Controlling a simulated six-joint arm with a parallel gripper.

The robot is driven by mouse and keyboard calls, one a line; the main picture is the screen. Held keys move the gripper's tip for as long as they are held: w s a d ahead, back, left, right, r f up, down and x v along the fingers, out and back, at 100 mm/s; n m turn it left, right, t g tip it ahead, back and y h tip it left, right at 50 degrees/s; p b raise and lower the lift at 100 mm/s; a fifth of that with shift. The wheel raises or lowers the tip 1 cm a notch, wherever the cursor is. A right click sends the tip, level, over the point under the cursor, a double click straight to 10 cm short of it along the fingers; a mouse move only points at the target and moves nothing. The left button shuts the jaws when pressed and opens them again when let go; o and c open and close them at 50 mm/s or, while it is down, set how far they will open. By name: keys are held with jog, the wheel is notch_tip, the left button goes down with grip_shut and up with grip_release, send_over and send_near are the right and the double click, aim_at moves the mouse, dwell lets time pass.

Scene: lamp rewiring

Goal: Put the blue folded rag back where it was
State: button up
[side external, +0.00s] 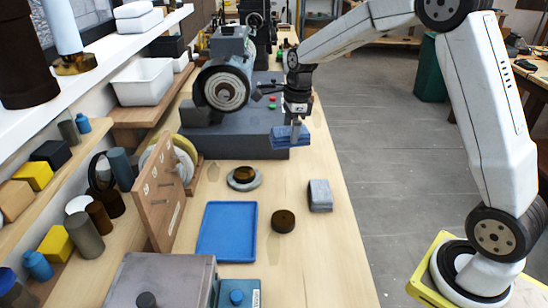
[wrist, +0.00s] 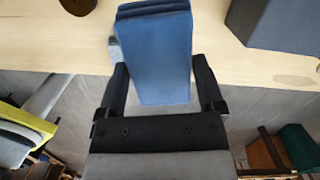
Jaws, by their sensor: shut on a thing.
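The blue folded rag (side external: 290,136) is held in my gripper (side external: 297,122), above the wooden bench near its right edge and in front of the grey machine base. In the wrist view the rag (wrist: 158,55) stands between the two dark fingers of my gripper (wrist: 165,90), with its layered folds at the top. My gripper is shut on the rag. A grey folded cloth-like block (side external: 320,195) lies on the bench closer to the camera. The rag hides part of a grey thing behind it in the wrist view.
A blue tray (side external: 228,232) lies on the bench, with a dark round piece (side external: 283,221) beside it and a ringed disc (side external: 244,178) behind. The grey machine (side external: 225,80) stands beyond. A wooden pegboard (side external: 163,197) stands left. Bare bench shows around the grey block.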

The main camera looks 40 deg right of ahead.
jog(key=s+d+f+m, duration=0.2)
jog(key=s+d, duration=0.1)
jog(key=s, duration=0.8)
jog(key=w+f, duration=0.2)
jog(key=w, duration=0.2)
jog(key=w+d+f, duration=0.1)
jog(key=w+f, duration=0.2)
jog(key=w, duration=0.1)
jog(key=w+d+f, duration=0.1)
jog(key=w+f, duration=0.2)
jog(key=w, duration=0.1)
jog(key=shift+d, duration=0.2)
jog(key=shift+w+d+f, duration=0.1)
jog(key=shift+w+f, duration=0.5)
jog(key=shift+f, duration=0.05)
jog(key=shift+w+f, duration=0.2)
jog(key=shift+f, duration=1.65)
jog(key=shift+f, duration=0.1)
